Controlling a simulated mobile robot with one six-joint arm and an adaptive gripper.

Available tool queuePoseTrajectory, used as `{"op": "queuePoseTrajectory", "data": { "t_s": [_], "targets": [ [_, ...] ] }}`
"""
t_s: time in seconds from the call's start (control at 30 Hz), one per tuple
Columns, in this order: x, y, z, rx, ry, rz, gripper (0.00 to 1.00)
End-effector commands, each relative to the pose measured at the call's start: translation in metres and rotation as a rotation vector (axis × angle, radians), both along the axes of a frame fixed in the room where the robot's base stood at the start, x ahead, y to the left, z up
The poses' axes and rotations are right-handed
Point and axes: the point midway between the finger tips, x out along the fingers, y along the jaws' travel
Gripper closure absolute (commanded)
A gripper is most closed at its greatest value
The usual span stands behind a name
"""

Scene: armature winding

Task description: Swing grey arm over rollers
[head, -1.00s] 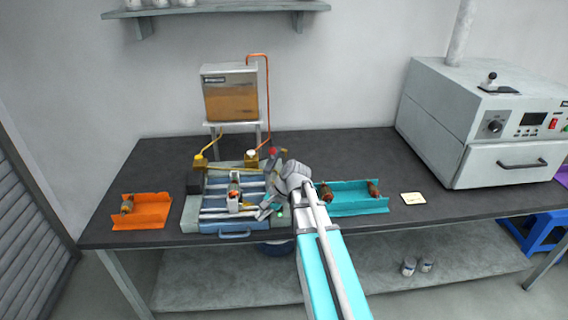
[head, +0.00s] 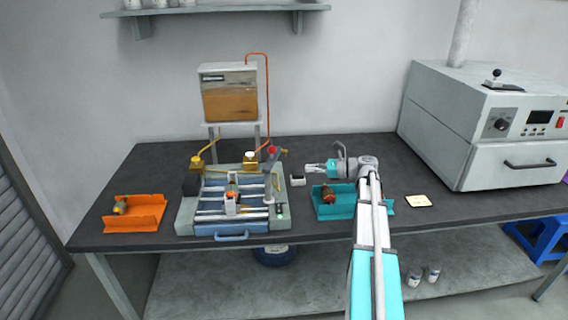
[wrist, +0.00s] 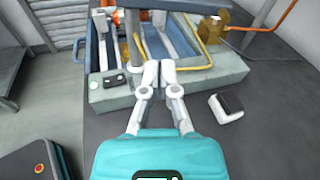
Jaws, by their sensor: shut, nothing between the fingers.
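The winding machine (head: 187,222) has shiny rollers (head: 240,204) with an armature (head: 231,188) on them. A grey arm (head: 268,182) with a red knob (head: 272,151) stands upright at the machine's right side, beside the rollers. Part of the grey arm also shows in the wrist view (wrist: 134,45). My gripper (head: 306,168) is shut and empty to the right of the machine, above the table. In the wrist view my fingertips (wrist: 158,72) are together and overlap the machine's near edge; I cannot tell if they touch it.
A small black-and-white block (head: 298,180) lies right of the machine. A teal tray (head: 334,214) with an armature is under my arm. An orange tray (head: 136,226) is at left. A tank (head: 230,105) stands behind, and an oven (head: 480,130) at right.

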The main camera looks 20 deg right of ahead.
Motion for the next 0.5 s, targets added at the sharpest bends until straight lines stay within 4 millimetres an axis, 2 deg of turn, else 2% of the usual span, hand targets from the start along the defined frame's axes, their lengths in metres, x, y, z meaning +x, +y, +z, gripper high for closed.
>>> {"op": "queuePoseTrajectory", "data": {
  "t_s": [0.03,0.2,0.5],
  "targets": [
    [0.002,-0.014,0.0,0.039,0.005,-0.018,1.0],
    [0.001,-0.039,0.008,0.136,0.02,-0.049,1.0],
    [0.0,-0.047,0.012,0.17,0.024,-0.058,1.0]
  ]
}}
